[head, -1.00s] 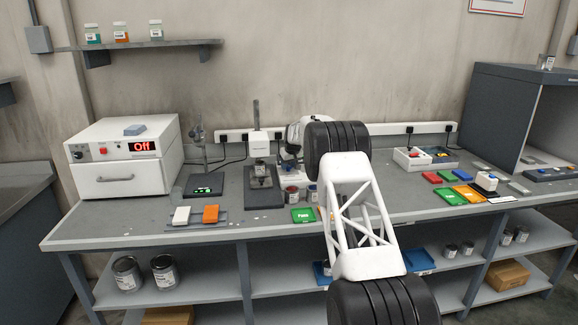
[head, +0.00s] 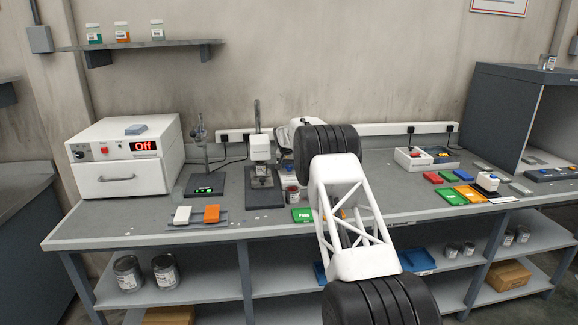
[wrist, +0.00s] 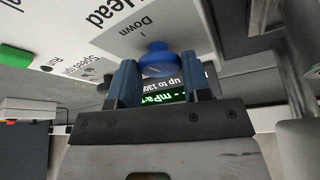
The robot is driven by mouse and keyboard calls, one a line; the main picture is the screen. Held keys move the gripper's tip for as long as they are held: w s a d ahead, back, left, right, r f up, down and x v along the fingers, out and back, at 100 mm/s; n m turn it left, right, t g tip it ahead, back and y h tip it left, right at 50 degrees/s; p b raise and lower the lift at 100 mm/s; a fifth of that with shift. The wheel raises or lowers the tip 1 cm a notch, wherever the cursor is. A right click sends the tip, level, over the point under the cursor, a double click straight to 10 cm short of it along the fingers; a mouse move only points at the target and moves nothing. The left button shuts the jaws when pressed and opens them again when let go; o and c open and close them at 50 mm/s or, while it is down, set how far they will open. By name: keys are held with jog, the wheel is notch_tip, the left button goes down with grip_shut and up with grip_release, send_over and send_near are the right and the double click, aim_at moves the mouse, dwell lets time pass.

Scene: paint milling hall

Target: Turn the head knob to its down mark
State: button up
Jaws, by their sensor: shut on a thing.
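In the wrist view a blue knob (wrist: 158,60) sits on a white panel (wrist: 110,45) lettered "Head", with a "Down" mark (wrist: 140,27) close to it. My gripper (wrist: 158,72) has its two dark blue fingers on either side of the knob, shut on it. The knob's pointer cannot be made out. A dark display with green digits (wrist: 165,95) shows between the fingers. A stand with a white head (head: 260,147) stands to the left of my arm.
The panel also carries a green control (wrist: 14,56). A grey post (wrist: 300,140) stands close on the right in the wrist view. On the bench are a white oven reading "Off" (head: 125,165), a dark stand (head: 203,185) and coloured cards (head: 460,192).

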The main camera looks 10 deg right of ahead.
jog(key=shift+m, duration=0.3)
jog(key=o, duration=0.9)
jog(key=shift+r, duration=0.2)
jog(key=shift+v, duration=3.7)
jog(key=shift+a, duration=0.1)
